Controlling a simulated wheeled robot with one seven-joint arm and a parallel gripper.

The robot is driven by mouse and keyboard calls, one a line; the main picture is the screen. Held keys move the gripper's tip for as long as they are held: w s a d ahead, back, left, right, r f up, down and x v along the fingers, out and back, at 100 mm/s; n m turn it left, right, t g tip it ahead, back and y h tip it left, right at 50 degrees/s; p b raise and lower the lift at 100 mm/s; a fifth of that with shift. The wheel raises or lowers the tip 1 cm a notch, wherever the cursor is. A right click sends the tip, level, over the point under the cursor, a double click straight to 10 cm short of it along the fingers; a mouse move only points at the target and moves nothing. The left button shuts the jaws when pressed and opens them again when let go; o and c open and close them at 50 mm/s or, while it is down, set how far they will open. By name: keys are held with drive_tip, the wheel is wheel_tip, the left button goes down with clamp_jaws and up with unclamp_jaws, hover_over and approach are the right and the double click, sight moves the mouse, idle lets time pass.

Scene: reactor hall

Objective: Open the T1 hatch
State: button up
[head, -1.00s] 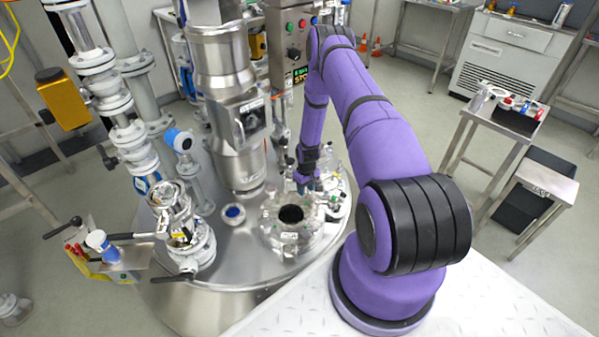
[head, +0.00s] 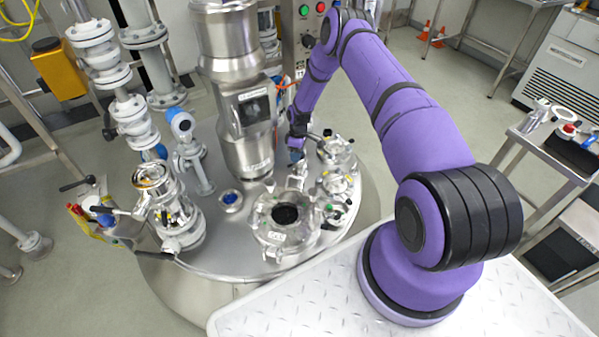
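A round metal hatch fitting (head: 268,235) with a dark circular centre sits on the steel vessel top, just in front of my base plate. A small pale label is on its near side, too small to read surely as T1. My purple arm reaches over from the right. My gripper (head: 297,158) points down beyond the hatch, close to the tall steel column and apart from the hatch's dark centre. Its fingers are small and blurred among the fittings, so I cannot tell whether they are open or touch anything.
A tall steel column (head: 240,110) stands behind the hatch. Several small valve fittings (head: 336,150) crowd its right side. A valve assembly (head: 175,215) stands at left, near a blue-capped port (head: 231,197). A control box (head: 308,35) is behind. A side table (head: 550,155) stands right.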

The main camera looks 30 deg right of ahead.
drive_tip(key=f, duration=0.3)
drive_tip(key=s+a+f, duration=0.1)
drive_tip(key=f, duration=0.5)
drive_tip(key=shift+s+a+f, duration=0.2)
drive_tip(key=shift+f, duration=0.1)
clamp_jaws()
